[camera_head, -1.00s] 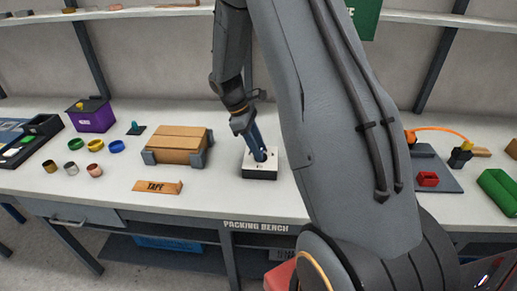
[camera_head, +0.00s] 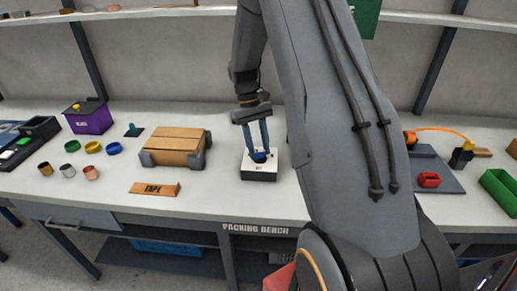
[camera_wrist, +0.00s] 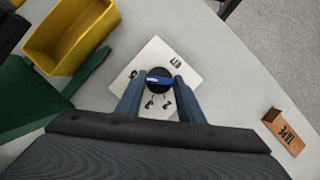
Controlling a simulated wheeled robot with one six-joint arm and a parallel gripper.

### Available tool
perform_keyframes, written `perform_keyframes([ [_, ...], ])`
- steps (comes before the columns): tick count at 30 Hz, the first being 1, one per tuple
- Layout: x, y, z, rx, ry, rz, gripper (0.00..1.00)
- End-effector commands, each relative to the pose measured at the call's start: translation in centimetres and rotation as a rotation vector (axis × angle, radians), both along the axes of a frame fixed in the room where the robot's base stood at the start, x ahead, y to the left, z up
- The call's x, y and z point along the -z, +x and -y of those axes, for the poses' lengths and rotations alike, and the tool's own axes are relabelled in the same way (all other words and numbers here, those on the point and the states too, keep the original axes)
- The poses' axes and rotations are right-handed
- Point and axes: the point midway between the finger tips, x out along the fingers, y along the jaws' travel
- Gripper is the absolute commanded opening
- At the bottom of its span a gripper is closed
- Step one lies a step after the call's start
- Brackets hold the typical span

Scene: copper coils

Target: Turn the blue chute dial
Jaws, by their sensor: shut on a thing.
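The chute dial is a dark round knob with a blue bar across its top, in the wrist view (camera_wrist: 159,79). It stands on a white-topped box (camera_head: 258,174) on the bench, and that white plate with small dark marks shows in the wrist view (camera_wrist: 158,50). My gripper (camera_head: 259,152) points down over the box. Its two blue fingers lie on either side of the dial and are shut on it. In the head view the fingers partly hide the dial.
Several rings and cups lie farther left. A yellow bin (camera_wrist: 62,45) shows in the wrist view. The bench just in front of the dial box is clear.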

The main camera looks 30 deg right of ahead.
Motion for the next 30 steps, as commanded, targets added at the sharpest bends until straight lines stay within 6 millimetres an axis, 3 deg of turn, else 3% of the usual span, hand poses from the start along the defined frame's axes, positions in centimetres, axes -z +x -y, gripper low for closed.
perform_keyframes([
  [23,0.00,-0.10,0.07,0.101,0.000,-0.002,0.12],
  [24,0.00,-0.10,0.07,0.101,0.000,-0.002,0.39],
  [27,0.01,-0.08,0.06,0.100,0.000,-0.002,0.53],
  [30,0.01,-0.06,0.06,0.100,0.000,-0.001,0.53],
])
